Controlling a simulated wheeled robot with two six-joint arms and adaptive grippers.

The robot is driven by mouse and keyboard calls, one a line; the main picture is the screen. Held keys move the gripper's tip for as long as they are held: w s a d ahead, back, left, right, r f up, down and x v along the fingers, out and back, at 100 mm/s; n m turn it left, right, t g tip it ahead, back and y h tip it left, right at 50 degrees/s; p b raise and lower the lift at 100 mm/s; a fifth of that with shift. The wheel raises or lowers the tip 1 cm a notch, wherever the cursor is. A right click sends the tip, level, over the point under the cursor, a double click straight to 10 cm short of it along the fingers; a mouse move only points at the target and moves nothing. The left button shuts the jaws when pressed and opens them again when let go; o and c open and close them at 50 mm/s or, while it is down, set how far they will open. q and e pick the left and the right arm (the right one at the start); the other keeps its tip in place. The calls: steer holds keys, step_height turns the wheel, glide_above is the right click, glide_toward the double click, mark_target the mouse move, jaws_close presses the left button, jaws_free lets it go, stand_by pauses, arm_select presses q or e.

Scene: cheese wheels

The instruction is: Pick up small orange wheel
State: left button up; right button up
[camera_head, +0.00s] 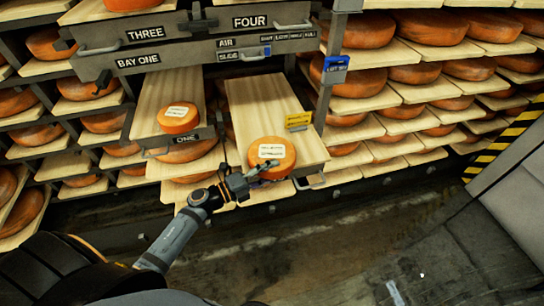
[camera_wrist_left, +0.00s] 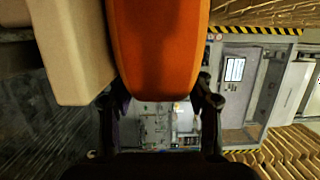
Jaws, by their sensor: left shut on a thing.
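A small orange wheel (camera_head: 283,155) with a white label on its top lies flat near the front end of a pulled-out pale board (camera_head: 250,100). My left gripper (camera_head: 258,176) is at the wheel's front edge and shut on it. In the left wrist view, the orange wheel (camera_wrist_left: 157,50) fills the upper middle, its lower end between the two fingers. The pale board also shows there at the upper left (camera_wrist_left: 75,50), close beside the wheel. I cannot tell whether the wheel is clear of the board. My right gripper is not in view.
Another labelled orange wheel (camera_head: 178,122) lies on the board to the left. A yellow tag (camera_head: 298,120) stands just behind and right of the held wheel. Shelves of larger wheels (camera_head: 389,29) fill the back and right. The floor in front (camera_head: 330,235) is open.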

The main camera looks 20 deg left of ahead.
arm_select(q)
jaws_close()
steer(key=shift+r, duration=0.55)
step_height(320, 180, up, 3)
steer(key=shift+s+f+p, duration=0.1)
steer(key=shift+s+p, duration=0.05)
steer(key=shift+p, duration=0.4)
steer(key=s+r+p, duration=0.8)
steer(key=s+r, duration=0.1)
steer(key=s, duration=0.4)
steer(key=shift+s+d+r, duration=0.2)
steer(key=shift+s+d, duration=0.15)
steer(key=shift+d, duration=0.1)
